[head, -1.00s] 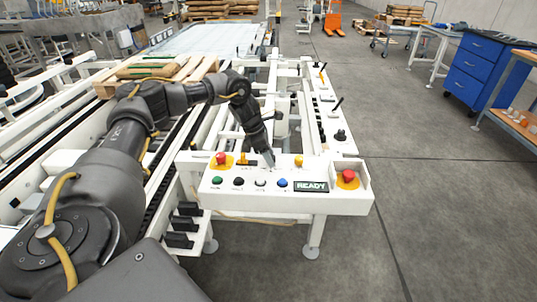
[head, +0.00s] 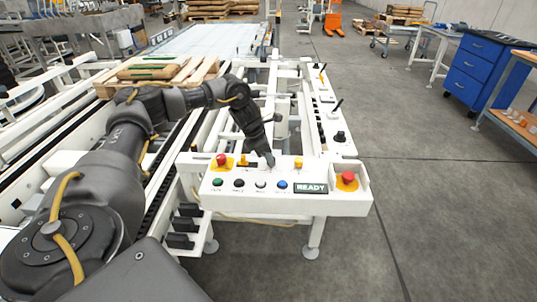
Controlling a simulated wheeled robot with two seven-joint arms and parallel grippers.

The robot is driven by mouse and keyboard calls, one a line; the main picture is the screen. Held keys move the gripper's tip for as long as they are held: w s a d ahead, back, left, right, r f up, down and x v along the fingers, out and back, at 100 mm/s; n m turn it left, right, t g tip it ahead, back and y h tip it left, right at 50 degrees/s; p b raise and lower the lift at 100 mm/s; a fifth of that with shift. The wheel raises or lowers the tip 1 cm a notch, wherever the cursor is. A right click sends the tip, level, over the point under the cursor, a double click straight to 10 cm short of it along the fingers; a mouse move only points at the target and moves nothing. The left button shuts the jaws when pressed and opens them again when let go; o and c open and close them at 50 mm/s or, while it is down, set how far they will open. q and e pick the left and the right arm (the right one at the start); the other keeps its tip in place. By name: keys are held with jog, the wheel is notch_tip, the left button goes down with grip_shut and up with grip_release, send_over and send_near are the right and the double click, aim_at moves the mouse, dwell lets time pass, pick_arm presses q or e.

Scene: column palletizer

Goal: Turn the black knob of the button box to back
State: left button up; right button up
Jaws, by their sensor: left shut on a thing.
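The white button box (head: 335,205) stands at the near end of the conveyor. Its front row has green, black, white and blue buttons and a READY display (head: 310,187). A red emergency button (head: 347,179) on a yellow plate sits at its right, and another red button (head: 221,159) at its upper left. My left gripper (head: 270,163) points down at the back middle of the panel, between the yellow-orange switch (head: 247,163) and the yellow button (head: 298,163). It is shut on the black knob, which its fingers hide. My right gripper is out of view.
A wooden pallet with boards (head: 165,74) lies on the conveyor behind my left arm. A white side rail with black levers (head: 339,137) runs back from the box's right. A blue drawer cabinet (head: 478,66) stands far right; the floor between is clear.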

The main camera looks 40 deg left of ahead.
pick_arm(q)
jog(key=n+p, duration=0.1)
jog(key=n+y+p, duration=0.1)
jog(key=n, duration=0.1)
jog(key=shift+s+d+r+t, duration=0.1)
jog(key=shift+d+r+t, duration=0.05)
jog(key=shift+t, duration=0.15)
jog(key=n+y+p, duration=0.1)
jog(key=n+p, duration=0.2)
jog(key=shift+d+n, duration=0.1)
jog(key=shift+n, duration=0.2)
jog(key=shift+n+t+y+p, duration=0.3)
jog(key=shift+n+y+p, duration=0.1)
jog(key=shift+n, duration=0.2)
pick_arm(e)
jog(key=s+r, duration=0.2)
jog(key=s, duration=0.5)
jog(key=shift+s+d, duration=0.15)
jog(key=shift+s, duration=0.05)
pick_arm(q)
jog(key=o, duration=1)
jog(key=shift+c, duration=0.2)
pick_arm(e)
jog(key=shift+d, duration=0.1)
